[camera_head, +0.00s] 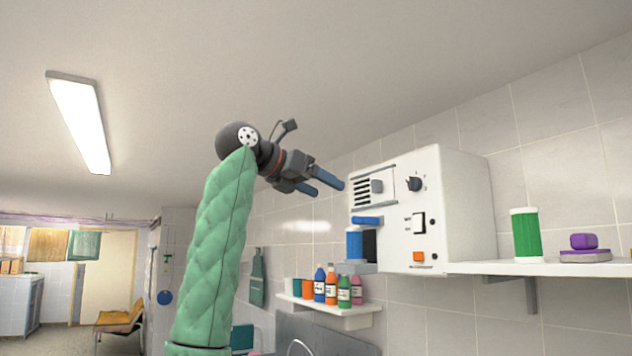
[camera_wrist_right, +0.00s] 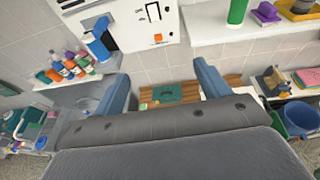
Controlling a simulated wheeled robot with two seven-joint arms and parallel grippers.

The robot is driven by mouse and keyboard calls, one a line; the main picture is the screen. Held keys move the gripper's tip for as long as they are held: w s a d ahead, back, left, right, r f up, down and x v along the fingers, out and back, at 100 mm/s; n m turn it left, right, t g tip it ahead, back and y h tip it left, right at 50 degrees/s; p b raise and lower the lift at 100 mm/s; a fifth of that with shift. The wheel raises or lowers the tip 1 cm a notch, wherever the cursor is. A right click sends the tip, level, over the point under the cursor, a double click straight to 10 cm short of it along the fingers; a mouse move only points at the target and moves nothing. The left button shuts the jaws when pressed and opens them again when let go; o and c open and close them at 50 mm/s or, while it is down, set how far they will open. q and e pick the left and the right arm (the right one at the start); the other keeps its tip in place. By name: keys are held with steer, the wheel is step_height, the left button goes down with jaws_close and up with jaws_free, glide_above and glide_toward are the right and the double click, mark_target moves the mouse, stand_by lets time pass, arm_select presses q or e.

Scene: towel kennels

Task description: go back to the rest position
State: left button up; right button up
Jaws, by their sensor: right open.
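My right arm, in a green quilted sleeve, rises up the middle of the head view. Its gripper (camera_head: 325,184) is raised in front of the tiled wall, to the left of a white machine. Its two blue fingers are apart with nothing between them. In the right wrist view the fingers of my right gripper (camera_wrist_right: 162,88) are also wide apart and empty, at the left and right. My left gripper is not in view.
The white machine (camera_head: 455,190) with a switch and dial stands on a wall shelf (camera_head: 560,268), close to my right fingers. A green cylinder (camera_head: 526,235) stands right of it. Several bottles stand on a lower shelf (camera_head: 335,308). The room at left is open.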

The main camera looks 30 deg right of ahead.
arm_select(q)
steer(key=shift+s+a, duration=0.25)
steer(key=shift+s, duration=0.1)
arm_select(e)
steer(key=shift+s+a, duration=0.25)
steer(key=shift+s, duration=0.1)
steer(key=shift+w+d+f, duration=0.1)
